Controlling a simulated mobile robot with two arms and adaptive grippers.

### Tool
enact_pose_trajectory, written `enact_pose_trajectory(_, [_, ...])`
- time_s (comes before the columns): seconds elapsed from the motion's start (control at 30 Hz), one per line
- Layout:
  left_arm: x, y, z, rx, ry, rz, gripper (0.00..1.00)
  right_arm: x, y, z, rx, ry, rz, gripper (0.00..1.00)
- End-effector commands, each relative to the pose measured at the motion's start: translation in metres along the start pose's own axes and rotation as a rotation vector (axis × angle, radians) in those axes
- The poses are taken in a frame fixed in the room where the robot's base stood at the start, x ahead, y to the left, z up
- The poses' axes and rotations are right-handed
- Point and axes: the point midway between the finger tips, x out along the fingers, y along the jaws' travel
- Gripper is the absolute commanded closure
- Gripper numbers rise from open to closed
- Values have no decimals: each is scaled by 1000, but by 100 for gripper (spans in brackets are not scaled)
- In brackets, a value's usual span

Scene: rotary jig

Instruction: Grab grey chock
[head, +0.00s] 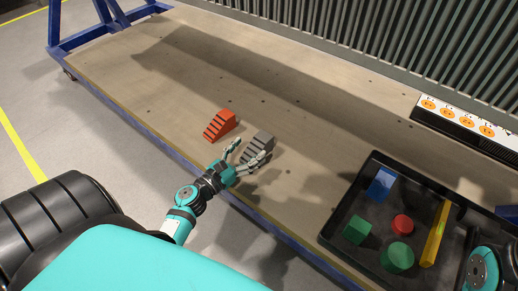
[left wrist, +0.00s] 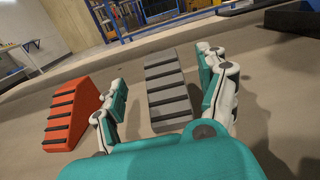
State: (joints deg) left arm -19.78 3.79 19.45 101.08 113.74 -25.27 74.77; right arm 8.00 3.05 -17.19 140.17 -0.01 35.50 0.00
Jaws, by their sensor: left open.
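The grey chock (head: 258,148) is a stepped wedge with dark ridges, resting on the wooden table. My left gripper (head: 248,155) is open at the chock's near side, its fingers spread toward either side of it. In the left wrist view the grey chock (left wrist: 168,90) shows between the two fingers of the gripper (left wrist: 163,85), with gaps visible on both sides. I cannot tell whether a finger touches it. My right gripper is not in view.
An orange-red chock (head: 220,124) stands just left of the grey one; it also shows in the left wrist view (left wrist: 75,112). A black tray (head: 337,222) with coloured blocks lies to the right. A white panel with orange round marks (head: 462,122) is at the back right. The table's far left is clear.

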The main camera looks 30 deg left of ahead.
Motion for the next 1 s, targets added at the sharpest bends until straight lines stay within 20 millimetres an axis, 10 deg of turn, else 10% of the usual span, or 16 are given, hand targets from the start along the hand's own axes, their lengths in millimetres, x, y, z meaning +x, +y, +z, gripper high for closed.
enact_pose_trajectory(0.67, [52,-1,-3,0,0,1,25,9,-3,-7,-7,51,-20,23])
enact_pose_trajectory(1.0, [52,-1,-3,0,0,0,68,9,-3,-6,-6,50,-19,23])
